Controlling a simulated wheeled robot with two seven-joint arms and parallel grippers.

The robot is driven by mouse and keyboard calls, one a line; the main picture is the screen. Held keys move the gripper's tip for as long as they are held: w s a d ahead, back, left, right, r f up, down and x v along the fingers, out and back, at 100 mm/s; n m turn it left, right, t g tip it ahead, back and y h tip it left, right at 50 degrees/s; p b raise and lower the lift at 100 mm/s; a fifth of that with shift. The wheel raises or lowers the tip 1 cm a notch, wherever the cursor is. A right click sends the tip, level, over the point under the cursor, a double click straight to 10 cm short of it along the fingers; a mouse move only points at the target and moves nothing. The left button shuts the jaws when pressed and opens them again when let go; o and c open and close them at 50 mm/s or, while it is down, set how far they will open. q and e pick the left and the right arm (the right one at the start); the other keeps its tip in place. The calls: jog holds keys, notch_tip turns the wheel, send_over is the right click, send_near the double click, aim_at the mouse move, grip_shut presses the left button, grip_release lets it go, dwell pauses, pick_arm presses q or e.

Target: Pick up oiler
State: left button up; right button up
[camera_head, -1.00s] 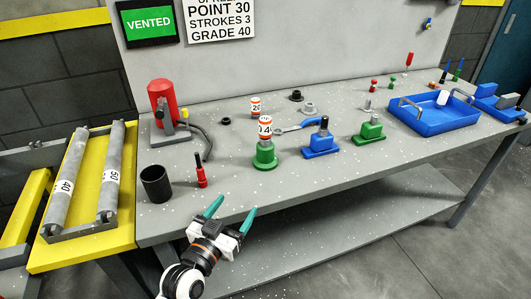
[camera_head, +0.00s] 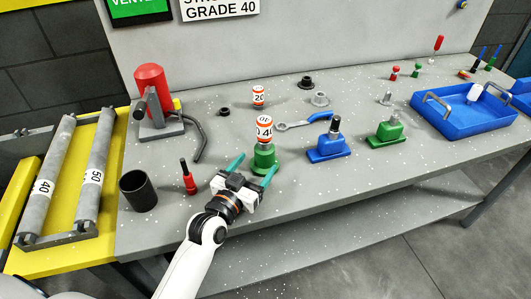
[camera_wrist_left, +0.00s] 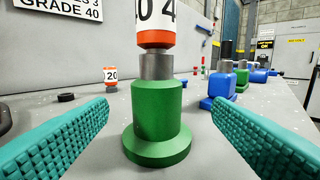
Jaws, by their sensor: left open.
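My left gripper (camera_head: 256,163) is open and empty, with teal ribbed fingers. It points at a green stepped stand (camera_head: 264,158) with a grey neck, topped by an orange-and-white numbered cylinder (camera_head: 264,128). In the left wrist view the green stand (camera_wrist_left: 158,115) stands upright in the gap between the fingers, apart from both; the cylinder's top is cut off. A small red bottle-like thing with a dark tip (camera_head: 188,177) stands left of the gripper; I cannot tell for sure which thing is the oiler. My right gripper is not in view.
A black cup (camera_head: 138,192) and a red pump-like device (camera_head: 152,100) stand at the left. A wrench (camera_head: 305,121), a blue block (camera_head: 327,148), a green block (camera_head: 386,134) and a blue tray (camera_head: 462,122) lie to the right. The bench front is mostly clear.

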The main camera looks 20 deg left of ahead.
aim_at(260, 158)
pick_arm(q)
jog(key=w, duration=0.2)
jog(key=shift+w+d, duration=0.25)
jog(key=shift+w, duration=0.65)
jog(key=w, duration=0.2)
jog(key=w+p, duration=0.1)
jog(key=shift+w+d+r, duration=0.2)
jog(key=shift+w+d, duration=0.1)
jog(key=shift+w+f, duration=0.1)
jog(key=shift+w, duration=0.35)
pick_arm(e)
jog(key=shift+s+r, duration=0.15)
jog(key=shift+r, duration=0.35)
pick_arm(q)
jog(key=shift+s, duration=0.1)
jog(key=c, duration=1.2)
jog(key=shift+c, duration=0.6)
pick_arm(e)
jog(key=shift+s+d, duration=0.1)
